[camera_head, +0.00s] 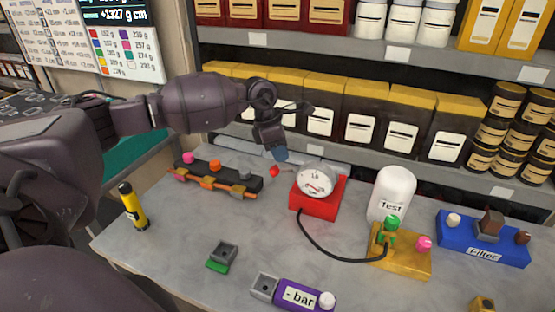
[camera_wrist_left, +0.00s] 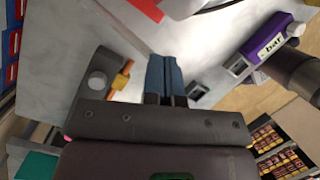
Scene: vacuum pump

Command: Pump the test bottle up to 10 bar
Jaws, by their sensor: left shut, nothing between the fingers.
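The white bottle marked "Test" (camera_head: 392,197) stands upright at the right, behind a gold base (camera_head: 400,262) with a green knob (camera_head: 390,222) and a pink knob (camera_head: 424,243). A black hose (camera_head: 325,249) runs from the gold base to a red box (camera_head: 318,208) carrying a round white gauge (camera_head: 315,180); its reading is too small to tell. A red ball knob (camera_head: 274,171) shows left of the gauge. My left gripper (camera_head: 281,155) is shut and empty just above this knob; its blue fingertips (camera_wrist_left: 165,75) are together in the wrist view. My right gripper is out of view.
A black bar with orange valves (camera_head: 215,183) lies left of the red box. A yellow flashlight (camera_head: 132,206), a green-and-grey block (camera_head: 222,256), a purple "- bar" block (camera_head: 300,295) and a blue "Filter" block (camera_head: 482,240) stand around. Loaded shelves (camera_head: 420,165) close the back.

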